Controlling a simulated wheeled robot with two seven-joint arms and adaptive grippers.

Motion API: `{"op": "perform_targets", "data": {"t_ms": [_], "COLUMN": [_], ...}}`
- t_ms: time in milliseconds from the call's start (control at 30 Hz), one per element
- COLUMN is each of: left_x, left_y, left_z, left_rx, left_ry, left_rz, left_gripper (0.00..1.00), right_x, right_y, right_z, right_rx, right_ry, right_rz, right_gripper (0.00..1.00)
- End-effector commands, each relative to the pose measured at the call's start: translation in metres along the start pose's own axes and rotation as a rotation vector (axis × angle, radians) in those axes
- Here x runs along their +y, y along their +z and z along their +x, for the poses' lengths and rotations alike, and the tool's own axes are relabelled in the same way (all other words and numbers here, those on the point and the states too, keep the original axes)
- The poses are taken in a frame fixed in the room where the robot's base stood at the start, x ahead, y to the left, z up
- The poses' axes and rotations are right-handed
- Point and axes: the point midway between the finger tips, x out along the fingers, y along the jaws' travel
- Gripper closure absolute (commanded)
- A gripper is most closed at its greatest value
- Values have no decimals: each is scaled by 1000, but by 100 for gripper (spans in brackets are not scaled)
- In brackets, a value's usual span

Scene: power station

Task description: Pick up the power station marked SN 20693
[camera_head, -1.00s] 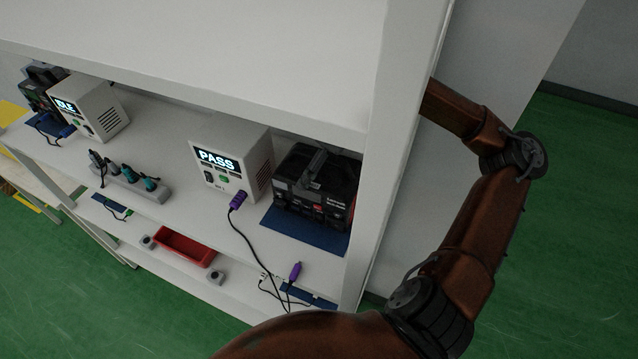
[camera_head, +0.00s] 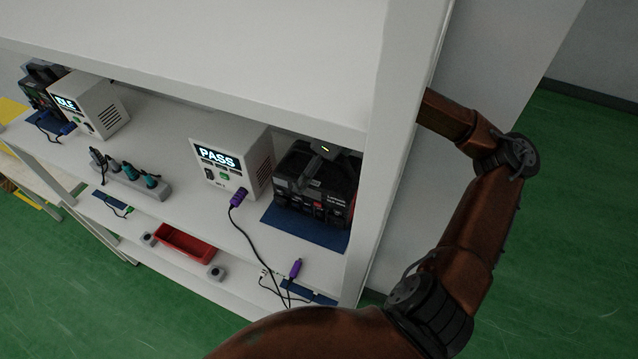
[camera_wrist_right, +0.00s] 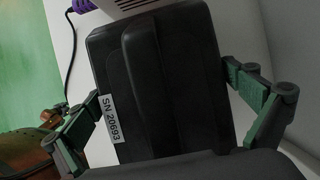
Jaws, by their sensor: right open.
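The power station (camera_head: 311,207) is a black box on a blue mat (camera_head: 291,228) at the right end of the white shelf. In the right wrist view its dark top (camera_wrist_right: 182,62) fills the middle, with a raised bar-like handle (camera_wrist_right: 146,75) along it and a white label (camera_wrist_right: 108,119) reading SN 20693. My right gripper (camera_wrist_right: 162,90) is open, with one finger on each side of the station; I cannot tell whether they touch it. In the head view, part of this gripper (camera_head: 326,152) shows over the station's top. My left gripper is not in view.
A white tester (camera_head: 232,163) reading PASS, with a purple plug (camera_head: 239,198), stands left of the station. A white post (camera_head: 385,170) and upper shelf (camera_head: 230,45) hem it in. Another tester (camera_head: 88,104) reads IDLE. A red tray (camera_head: 185,243) sits below.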

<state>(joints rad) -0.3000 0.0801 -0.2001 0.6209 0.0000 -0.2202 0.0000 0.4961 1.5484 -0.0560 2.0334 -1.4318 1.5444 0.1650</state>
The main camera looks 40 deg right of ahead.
Motion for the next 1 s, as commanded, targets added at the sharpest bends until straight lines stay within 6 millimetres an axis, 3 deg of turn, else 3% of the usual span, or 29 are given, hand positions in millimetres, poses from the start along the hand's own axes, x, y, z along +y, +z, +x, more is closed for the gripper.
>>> {"op": "perform_targets", "data": {"t_ms": [533, 1000], "left_x": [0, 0], "left_y": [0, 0], "left_z": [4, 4], "left_rx": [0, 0], "left_ry": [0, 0], "left_rz": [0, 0], "left_gripper": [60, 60], "right_x": [0, 0], "right_y": [-1, -1], "right_z": [2, 2], "right_rx": [0, 0], "right_ry": [0, 0], "right_rz": [0, 0], "right_gripper": [0, 32]}}
